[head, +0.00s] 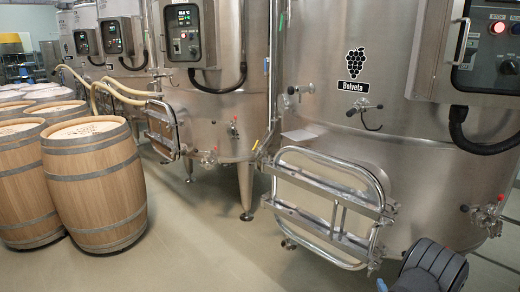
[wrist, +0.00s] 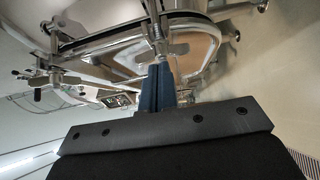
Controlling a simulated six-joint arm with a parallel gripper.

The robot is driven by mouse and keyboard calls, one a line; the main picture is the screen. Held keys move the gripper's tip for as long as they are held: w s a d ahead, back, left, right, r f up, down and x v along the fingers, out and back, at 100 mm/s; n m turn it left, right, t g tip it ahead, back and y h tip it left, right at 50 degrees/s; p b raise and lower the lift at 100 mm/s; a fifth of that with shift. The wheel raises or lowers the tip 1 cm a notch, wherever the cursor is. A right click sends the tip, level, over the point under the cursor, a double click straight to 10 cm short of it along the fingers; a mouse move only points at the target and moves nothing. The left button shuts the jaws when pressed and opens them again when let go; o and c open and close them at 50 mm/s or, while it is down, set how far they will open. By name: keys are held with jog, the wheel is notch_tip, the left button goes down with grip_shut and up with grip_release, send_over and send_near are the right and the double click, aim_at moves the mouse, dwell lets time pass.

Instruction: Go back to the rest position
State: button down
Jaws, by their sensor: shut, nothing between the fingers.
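My gripper shows in the wrist view (wrist: 160,72), its blue fingers together and nothing between them. Behind the fingers is the rounded metal door frame (wrist: 108,52) of a steel vat; I cannot tell whether the fingers touch it. In the head view a dark ribbed part of my arm is at the bottom right, with a bit of blue beside it at the bottom edge. It is in front of the near vat (head: 350,115), just right of its low door (head: 330,190). The rest of my arm is out of frame.
Valves (head: 487,218) stick out from the near vat at right, and a control box (head: 490,50) hangs above. More vats (head: 215,105) stand to the left. Wooden barrels (head: 95,185) stand at far left, with hoses (head: 115,92) behind. The floor (head: 190,255) between barrels and vats is clear.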

jog(key=shift+w, duration=2.45)
jog(key=c, duration=0.9)
grip_release()
jog(key=o, duration=0.7)
jog(key=a+m+h, duration=0.1)
jog(key=m, duration=0.1)
jog(key=shift+w+a+m, duration=0.1)
jog(key=shift+a+m, duration=0.05)
jog(key=shift+m, duration=0.25)
jog(key=shift+o, duration=1)
jog(key=a+m+h, duration=0.1)
jog(key=m, duration=0.1)
jog(key=a+m+h, duration=0.1)
jog(key=a+m, duration=0.1)
jog(key=m, duration=0.1)
jog(key=a+m+h, duration=0.1)
jog(key=m, duration=0.2)
jog(key=shift+s+a+f, duration=0.15)
jog(key=shift+s+a, duration=0.05)
jog(key=shift+a, duration=0.1)
jog(key=s+a+m+g+h, duration=0.5)
jog(key=s+a+m+h, duration=0.5)
jog(key=m, duration=0.6)
jog(key=y, duration=0.2)
send_near(371, 269)
jog(key=shift+a, duration=0.2)
